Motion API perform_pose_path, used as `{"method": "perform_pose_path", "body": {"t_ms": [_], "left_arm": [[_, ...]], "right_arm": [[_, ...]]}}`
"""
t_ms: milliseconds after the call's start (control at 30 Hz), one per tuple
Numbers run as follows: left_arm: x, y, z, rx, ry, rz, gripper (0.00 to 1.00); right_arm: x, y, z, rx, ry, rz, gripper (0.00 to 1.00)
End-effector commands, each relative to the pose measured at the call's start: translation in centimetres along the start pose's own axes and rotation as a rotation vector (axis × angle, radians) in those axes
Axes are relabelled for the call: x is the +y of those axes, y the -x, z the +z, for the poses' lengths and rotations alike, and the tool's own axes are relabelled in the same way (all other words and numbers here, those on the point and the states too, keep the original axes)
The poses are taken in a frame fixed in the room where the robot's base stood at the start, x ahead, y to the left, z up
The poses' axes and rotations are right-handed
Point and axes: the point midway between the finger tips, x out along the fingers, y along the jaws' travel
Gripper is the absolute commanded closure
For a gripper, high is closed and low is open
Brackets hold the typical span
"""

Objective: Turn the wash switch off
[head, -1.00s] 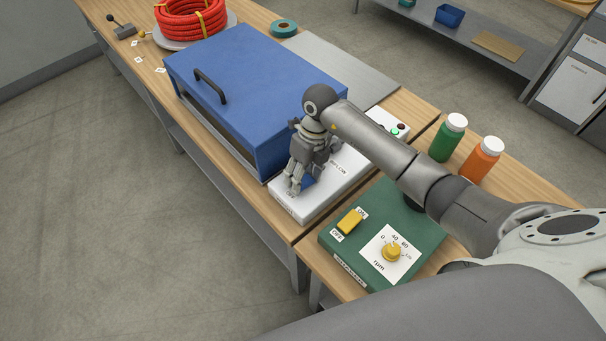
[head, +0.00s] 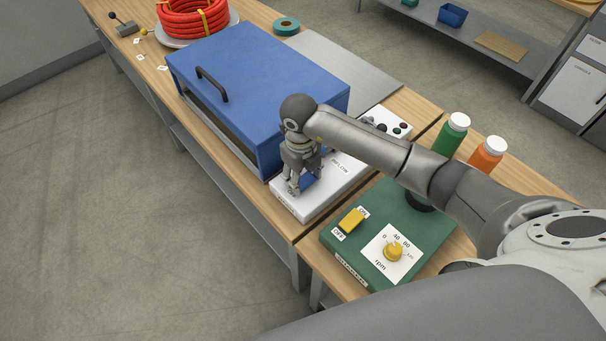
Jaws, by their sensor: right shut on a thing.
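A white control box (head: 340,187) stands on the bench beside the blue hood, with a label I cannot fully read. My right gripper (head: 294,189) points down at its near left end, its fingers shut at a small blue part (head: 309,181) on the top face. The arm and fingers hide much of this part, so its position is unclear. A green box (head: 343,257) in front carries a yellow rocker switch (head: 352,219) between ON and OFF labels and a yellow rpm knob (head: 393,252). I cannot read which switch is marked wash. My left gripper is not in view.
The blue hood (head: 250,85) with a black handle stands close behind my right gripper. Green (head: 448,138) and orange (head: 484,157) bottles stand right of my forearm. A red conduit coil (head: 192,17) lies at the far end. A metal plate (head: 345,68) is behind the hood.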

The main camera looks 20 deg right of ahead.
Motion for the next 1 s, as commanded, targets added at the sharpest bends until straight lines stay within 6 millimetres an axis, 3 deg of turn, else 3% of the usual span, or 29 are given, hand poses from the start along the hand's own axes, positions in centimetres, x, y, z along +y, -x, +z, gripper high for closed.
{"method": "perform_pose_path", "body": {"t_ms": [33, 67, 233, 533, 667, 1000], "left_arm": [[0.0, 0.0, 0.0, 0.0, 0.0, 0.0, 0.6], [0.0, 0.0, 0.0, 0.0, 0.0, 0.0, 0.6], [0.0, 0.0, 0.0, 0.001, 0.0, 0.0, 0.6], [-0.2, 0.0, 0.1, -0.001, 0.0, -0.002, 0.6], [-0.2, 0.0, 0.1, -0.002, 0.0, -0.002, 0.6], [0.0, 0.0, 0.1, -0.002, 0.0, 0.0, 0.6]], "right_arm": [[0.0, 0.0, 0.1, -0.003, -0.002, 0.0, 0.72], [0.0, 0.0, 0.1, -0.003, -0.002, 0.0, 0.47], [0.0, 0.0, 0.1, -0.003, -0.001, 0.001, 0.27], [0.0, 0.1, 0.1, -0.002, -0.001, 0.001, 0.27], [0.0, 1.0, 0.1, -0.004, 0.0, 0.002, 0.27], [-0.1, 7.8, 0.2, -0.008, 0.001, 0.0, 0.27]]}}
